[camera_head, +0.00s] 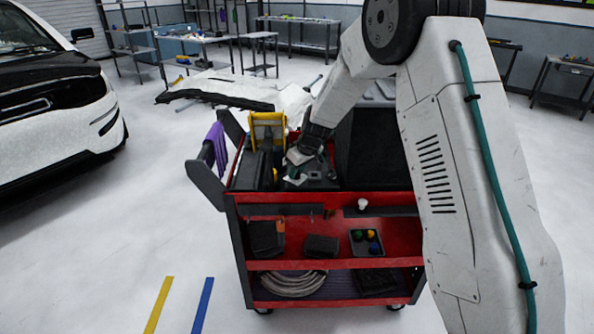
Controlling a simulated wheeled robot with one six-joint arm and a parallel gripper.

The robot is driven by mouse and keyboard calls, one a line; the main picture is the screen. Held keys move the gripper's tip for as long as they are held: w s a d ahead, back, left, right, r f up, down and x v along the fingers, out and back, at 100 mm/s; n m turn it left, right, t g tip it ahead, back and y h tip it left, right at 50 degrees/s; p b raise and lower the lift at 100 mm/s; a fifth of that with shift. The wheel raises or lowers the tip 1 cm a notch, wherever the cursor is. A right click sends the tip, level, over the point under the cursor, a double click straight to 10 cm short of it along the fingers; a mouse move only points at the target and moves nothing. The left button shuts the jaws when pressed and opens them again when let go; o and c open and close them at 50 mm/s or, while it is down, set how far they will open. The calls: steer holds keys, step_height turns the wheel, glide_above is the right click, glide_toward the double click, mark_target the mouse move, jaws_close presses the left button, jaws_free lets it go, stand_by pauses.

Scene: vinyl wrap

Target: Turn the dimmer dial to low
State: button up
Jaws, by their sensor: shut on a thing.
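My gripper (297,158) reaches down from my arm to the top of the red and black tool cart (330,197). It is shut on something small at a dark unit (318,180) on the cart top. The dimmer dial itself cannot be made out; my fingers cover that spot, and its setting cannot be read. The thing in the jaws fits the dial by its place, but is too small and dark to confirm.
A yellow item (268,128) stands close left of my gripper, beside a dark box (252,170). A black panel (370,150) rises to the right. A purple cloth (216,146) hangs on the cart handle. A white car (60,95) stands left, with open floor between.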

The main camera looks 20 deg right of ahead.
mark_target(298, 174)
steer(key=shift+n, duration=0.8)
steer(key=o, duration=0.7)
steer(key=shift+d, duration=0.1)
steer(key=shift+r+y, duration=0.3)
steer(key=shift+r, duration=0.2)
steer(key=r, duration=0.2)
steer(key=shift+s+r, duration=0.25)
steer(key=shift+r, duration=0.15)
steer(key=s, duration=1)
steer(key=s+r, duration=0.1)
steer(key=s, duration=0.4)
steer(key=shift+s, duration=0.3)
